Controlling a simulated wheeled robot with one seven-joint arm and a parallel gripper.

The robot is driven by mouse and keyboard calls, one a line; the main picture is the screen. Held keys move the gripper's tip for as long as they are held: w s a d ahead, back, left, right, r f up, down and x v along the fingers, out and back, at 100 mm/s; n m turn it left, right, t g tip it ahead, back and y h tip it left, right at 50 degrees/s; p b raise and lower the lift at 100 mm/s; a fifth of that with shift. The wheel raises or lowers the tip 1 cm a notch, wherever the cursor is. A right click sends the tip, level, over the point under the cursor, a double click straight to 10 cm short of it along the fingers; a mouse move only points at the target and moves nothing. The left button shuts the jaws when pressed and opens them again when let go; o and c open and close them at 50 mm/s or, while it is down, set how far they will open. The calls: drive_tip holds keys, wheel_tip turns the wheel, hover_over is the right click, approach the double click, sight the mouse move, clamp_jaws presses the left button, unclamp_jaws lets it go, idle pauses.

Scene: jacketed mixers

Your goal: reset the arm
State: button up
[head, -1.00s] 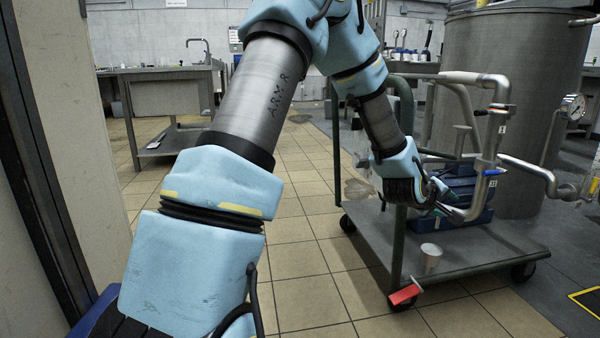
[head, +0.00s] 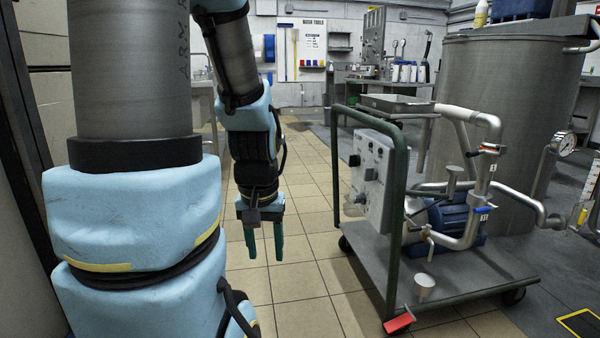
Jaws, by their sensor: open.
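My gripper (head: 264,242) hangs at the end of my blue-padded arm, left of the middle of the head view. Its two green fingers point down and stand apart, with nothing between them. It is in the air over the tiled floor, to the left of the green-framed cart and apart from it. My arm's upper links fill the left part of the view and hide what is behind them.
A cart (head: 470,272) carries a control box (head: 372,178), a blue pump (head: 452,218), pipes and a white cup (head: 424,285). A large steel tank (head: 500,110) stands behind. The tiled aisle (head: 310,225) is clear.

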wheel_tip(320, 180, up, 33)
drive_tip(key=p, duration=3.1)
drive_tip(key=shift+d+f, duration=0.1)
